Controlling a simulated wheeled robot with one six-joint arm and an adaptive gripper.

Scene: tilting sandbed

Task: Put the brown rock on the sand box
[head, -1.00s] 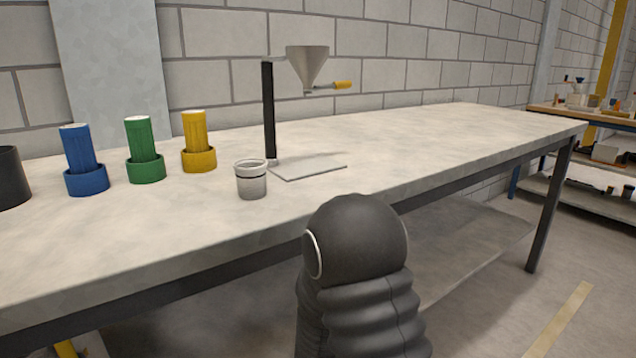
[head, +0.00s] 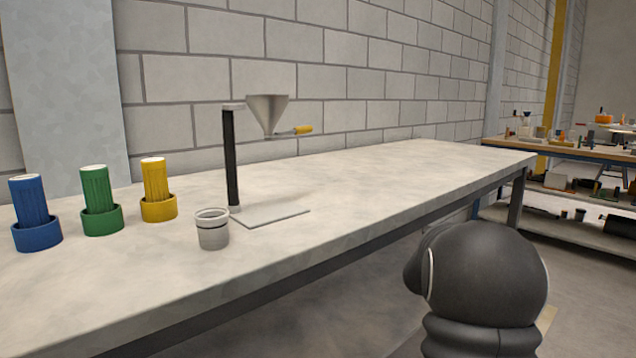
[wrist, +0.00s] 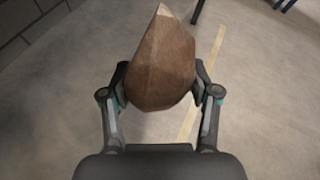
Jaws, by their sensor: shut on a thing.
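The brown rock (wrist: 163,62) is faceted, with a pointed top. In the wrist view my gripper (wrist: 160,88) is shut on it, one finger on each side of its lower part. The rock is held up over bare floor. In the head view neither the gripper nor the rock shows; only a dark part of my arm is at the lower right. I see no sand box that I can make out in either view.
A long grey bench (head: 360,195) runs along the wall. On it are a funnel stand (head: 232,160), a grey cup (head: 212,230), and blue (head: 36,212), green (head: 100,202) and yellow (head: 157,190) cylinders in holders. A cluttered workbench (head: 575,152) stands at the far right.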

